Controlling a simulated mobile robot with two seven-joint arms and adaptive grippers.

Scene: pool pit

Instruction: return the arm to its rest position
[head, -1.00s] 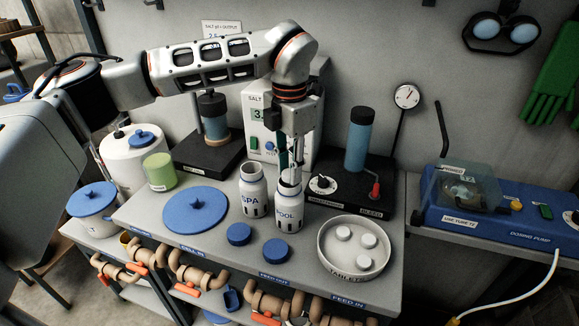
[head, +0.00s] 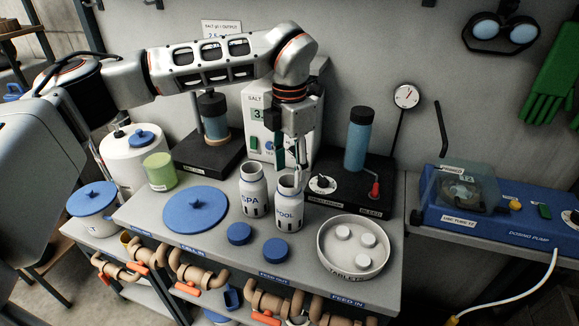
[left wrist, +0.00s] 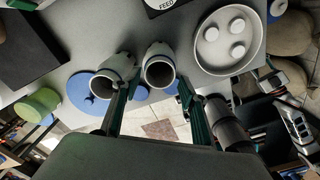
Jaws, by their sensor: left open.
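My left arm reaches in from the left over the bench. Its gripper (head: 291,152) points down with its fingers apart and empty, above and behind the open POOL bottle (head: 288,208). In the left wrist view my two green fingers (left wrist: 155,100) stand wide apart, with the mouths of the POOL bottle (left wrist: 160,70) and the SPA bottle (left wrist: 115,72) seen past them. The white SPA bottle (head: 253,196) stands upright and open, left of POOL.
Two blue caps (head: 239,233) lie in front of the bottles. A TABLETS tray (head: 329,256) with three white tablets sits at the right. A large blue lid (head: 195,210), a green cup (head: 160,172) and a black stand with a blue cylinder (head: 359,140) surround the bottles.

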